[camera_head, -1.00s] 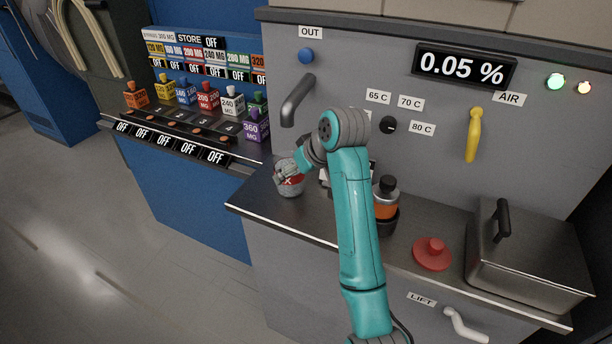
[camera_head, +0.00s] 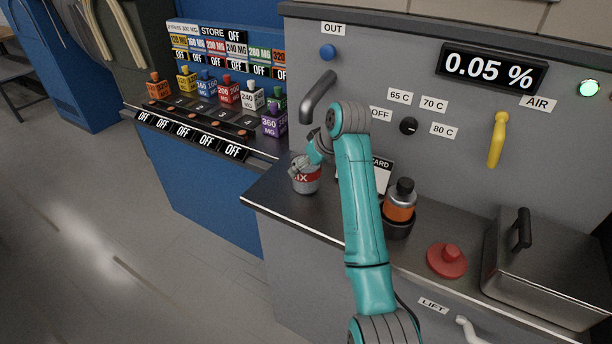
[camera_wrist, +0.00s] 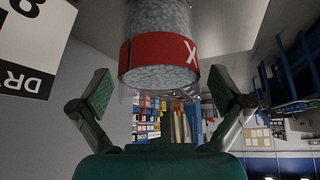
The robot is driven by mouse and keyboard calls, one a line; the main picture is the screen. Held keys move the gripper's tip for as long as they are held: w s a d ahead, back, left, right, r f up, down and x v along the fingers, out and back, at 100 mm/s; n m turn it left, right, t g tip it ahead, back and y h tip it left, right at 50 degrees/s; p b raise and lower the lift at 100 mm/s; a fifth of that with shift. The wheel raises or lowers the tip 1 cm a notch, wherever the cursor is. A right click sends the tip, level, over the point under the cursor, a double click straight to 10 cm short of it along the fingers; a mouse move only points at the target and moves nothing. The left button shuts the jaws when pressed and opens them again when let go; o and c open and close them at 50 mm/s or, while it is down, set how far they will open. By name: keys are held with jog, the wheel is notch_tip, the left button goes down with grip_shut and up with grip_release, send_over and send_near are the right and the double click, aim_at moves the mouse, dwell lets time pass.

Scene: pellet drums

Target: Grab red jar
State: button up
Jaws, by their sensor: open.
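A grey, pellet-filled jar with a red band (camera_head: 308,175) and white letters stands upright on the counter below the OUT spout. In the wrist view, the jar (camera_wrist: 160,58) fills the top middle, with its band and a white X visible. My gripper (camera_wrist: 160,91) is open, with one finger pad to each side and nothing gripped. The jar lies at or just beyond the fingertips; I cannot tell the exact gap. In the head view, my gripper (camera_head: 307,160) is at the jar's upper side, partly hidden by my wrist. A small red 200 MG container (camera_head: 228,92) stands on the store shelf.
An orange-banded bottle (camera_head: 400,206) with a dark cap stands right of my arm. A white card (camera_head: 379,175) is behind my arm. A red knob (camera_head: 447,260) and a lidded metal box (camera_head: 550,270) are farther right. The spout (camera_head: 318,96) overhangs near my wrist.

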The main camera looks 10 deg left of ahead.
jog(key=x, duration=0.3)
jog(key=shift+w+f, duration=0.1)
jog(key=c, duration=1.5)
